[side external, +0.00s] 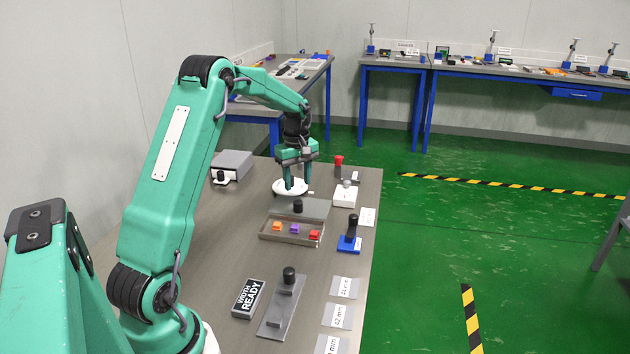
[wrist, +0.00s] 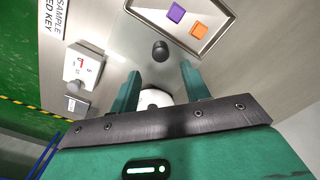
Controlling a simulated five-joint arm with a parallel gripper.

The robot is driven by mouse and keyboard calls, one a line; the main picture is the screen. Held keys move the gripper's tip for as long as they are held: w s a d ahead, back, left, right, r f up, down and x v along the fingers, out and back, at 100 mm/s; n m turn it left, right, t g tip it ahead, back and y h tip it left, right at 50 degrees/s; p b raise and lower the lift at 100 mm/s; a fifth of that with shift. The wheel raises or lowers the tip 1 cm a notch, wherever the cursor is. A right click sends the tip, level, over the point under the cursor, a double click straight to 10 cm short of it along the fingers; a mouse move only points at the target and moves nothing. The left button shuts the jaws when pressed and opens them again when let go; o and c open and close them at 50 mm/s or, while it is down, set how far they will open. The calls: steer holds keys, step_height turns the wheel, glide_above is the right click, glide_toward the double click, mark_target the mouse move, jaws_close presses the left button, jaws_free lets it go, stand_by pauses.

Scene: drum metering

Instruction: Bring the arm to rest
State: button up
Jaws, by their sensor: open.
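My gripper (side external: 297,186) points down over the far part of the grey workbench (side external: 215,240). Its two green fingers are apart. A white round piece (side external: 278,188) sits under and around the fingertips in the side view. In the wrist view the white piece (wrist: 150,98) shows between the open fingers (wrist: 158,82), partly hidden by the gripper body. I cannot tell whether the fingers touch it. My arm is bent and reaches forward over the bench.
Near the gripper are a grey tray (side external: 268,236) with orange, purple and red blocks, a black knob (side external: 298,206), a white box (side external: 344,197) and a red-topped part (side external: 339,160). A blue-based handle (side external: 349,244), a READY sign (side external: 248,298) and a knobbed grey plate (side external: 272,318) stand nearer.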

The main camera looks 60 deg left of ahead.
steer(key=s+d+r+m+t, duration=0.1)
steer(key=s+d+r+m, duration=0.25)
steer(key=d+r, duration=0.45)
steer(key=s+d+r+m+t, duration=0.25)
steer(key=d+r+m, duration=0.3)
steer(key=d, duration=0.45)
steer(key=s+d+m+t, duration=0.2)
steer(key=s+d+m, duration=0.7)
steer(key=s, duration=0.6)
steer(key=shift+s+d, duration=0.15)
steer(key=shift+d, duration=1.1)
steer(key=shift+r, duration=0.15)
